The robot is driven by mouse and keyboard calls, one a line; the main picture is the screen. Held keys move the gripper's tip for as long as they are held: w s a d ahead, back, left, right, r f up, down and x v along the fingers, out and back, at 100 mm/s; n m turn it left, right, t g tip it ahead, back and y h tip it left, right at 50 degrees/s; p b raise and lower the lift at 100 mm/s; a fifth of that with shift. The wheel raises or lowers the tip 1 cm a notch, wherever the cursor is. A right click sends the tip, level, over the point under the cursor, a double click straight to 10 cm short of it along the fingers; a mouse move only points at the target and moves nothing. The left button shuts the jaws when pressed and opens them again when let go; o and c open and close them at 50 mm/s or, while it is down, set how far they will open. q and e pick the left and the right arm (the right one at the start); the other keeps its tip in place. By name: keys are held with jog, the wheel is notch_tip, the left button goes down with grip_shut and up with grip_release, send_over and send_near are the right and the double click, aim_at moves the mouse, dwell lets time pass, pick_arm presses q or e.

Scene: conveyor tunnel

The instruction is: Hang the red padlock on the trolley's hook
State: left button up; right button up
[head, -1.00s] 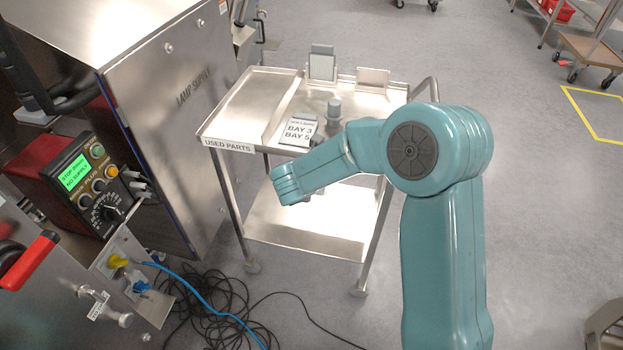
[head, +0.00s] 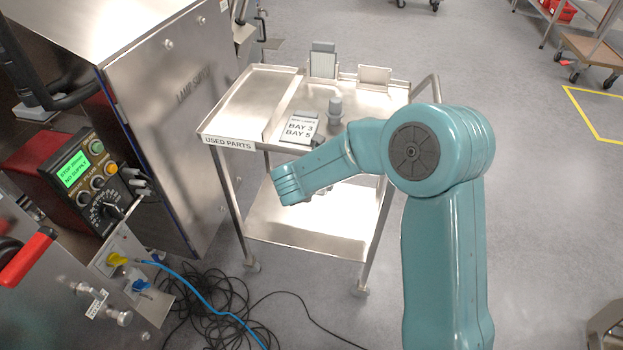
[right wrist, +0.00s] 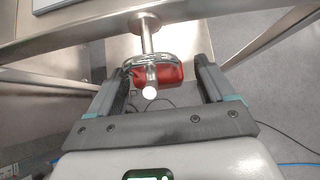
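The red padlock (right wrist: 168,75) is in the right wrist view, between the fingers of my right gripper (right wrist: 163,82). Its silver shackle (right wrist: 136,62) is around the trolley's hook (right wrist: 146,38), a metal peg with a round pale end. My right gripper is open, with a visible gap between its right finger and the padlock. In the head view my right wrist is in front of the used-parts trolley (head: 290,222), below its top edge, and hides the hook and padlock. My left gripper is not in view.
A steel lamp supply cabinet (head: 175,130) stands left of the trolley. A control box (head: 85,175) with a lit screen is at the far left. Black cables (head: 215,315) and a blue cable (head: 200,295) lie on the floor.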

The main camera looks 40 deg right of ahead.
jog(key=p+v, duration=0.2)
jog(key=v, duration=1.4)
jog(key=shift+s+a+r, duration=0.1)
